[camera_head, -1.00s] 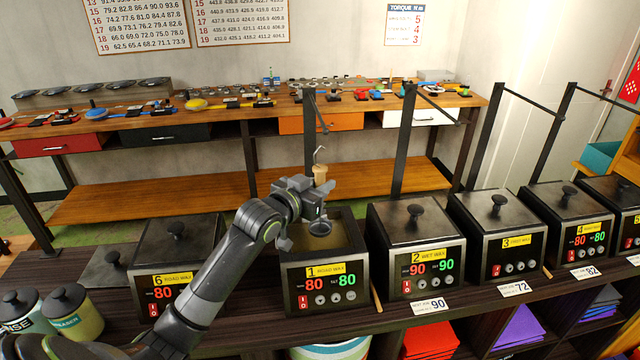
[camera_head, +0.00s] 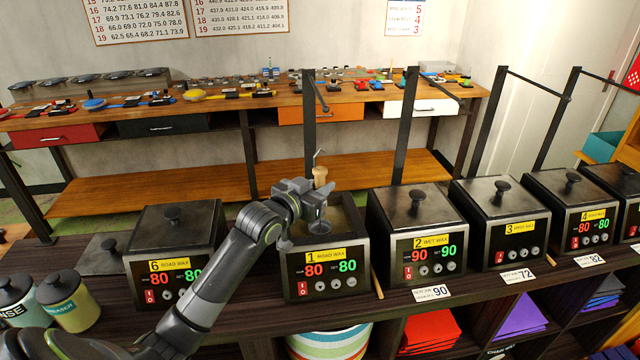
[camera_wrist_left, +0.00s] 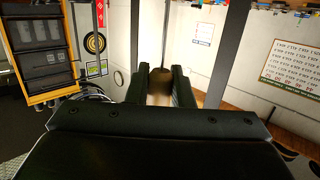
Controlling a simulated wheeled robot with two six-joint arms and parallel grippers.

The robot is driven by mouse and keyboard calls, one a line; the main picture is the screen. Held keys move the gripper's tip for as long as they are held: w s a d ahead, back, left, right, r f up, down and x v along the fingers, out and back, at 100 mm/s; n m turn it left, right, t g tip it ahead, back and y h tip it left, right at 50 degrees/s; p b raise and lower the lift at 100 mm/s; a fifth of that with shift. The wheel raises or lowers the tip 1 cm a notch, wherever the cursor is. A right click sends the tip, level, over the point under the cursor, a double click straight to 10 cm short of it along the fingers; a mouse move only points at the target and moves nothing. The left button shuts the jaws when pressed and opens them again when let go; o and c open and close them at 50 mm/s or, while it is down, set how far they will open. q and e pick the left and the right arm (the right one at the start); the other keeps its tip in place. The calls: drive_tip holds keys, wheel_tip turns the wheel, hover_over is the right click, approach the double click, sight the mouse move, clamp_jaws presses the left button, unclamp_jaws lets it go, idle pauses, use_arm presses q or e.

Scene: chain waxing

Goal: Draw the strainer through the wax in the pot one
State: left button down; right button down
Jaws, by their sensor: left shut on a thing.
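Pot one (camera_head: 325,284), a black box labelled "1 ROAD WAX" with red and green 80 readouts, stands open in the middle of the head view. My left gripper (camera_head: 316,196) is over its opening, shut on the strainer's wooden handle (camera_head: 320,176). The handle also shows between the fingers in the left wrist view (camera_wrist_left: 160,82). The strainer's small round bowl (camera_head: 320,227) hangs below the gripper at the pot's mouth. I cannot tell whether it touches the wax, as the gripper and pot front hide much of the inside. My right gripper is out of view.
Lidded pot six (camera_head: 165,268) stands to the left and lidded pot two (camera_head: 418,240) close to the right, with more pots beyond. Upright black posts (camera_head: 403,130) rise behind the pots.

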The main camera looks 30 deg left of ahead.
use_arm(q)
drive_tip(key=b, duration=0.3)
hover_over(321, 226)
drive_tip(key=shift+a+f, duration=0.1)
drive_tip(key=shift+f, duration=2.5)
drive_tip(key=shift+w, duration=0.15)
drive_tip(key=shift+w+d, duration=0.4)
drive_tip(key=shift+d, duration=0.2)
drive_tip(key=shift+w+d, duration=0.4)
drive_tip(key=shift+d, duration=0.2)
drive_tip(key=shift+a, duration=0.1)
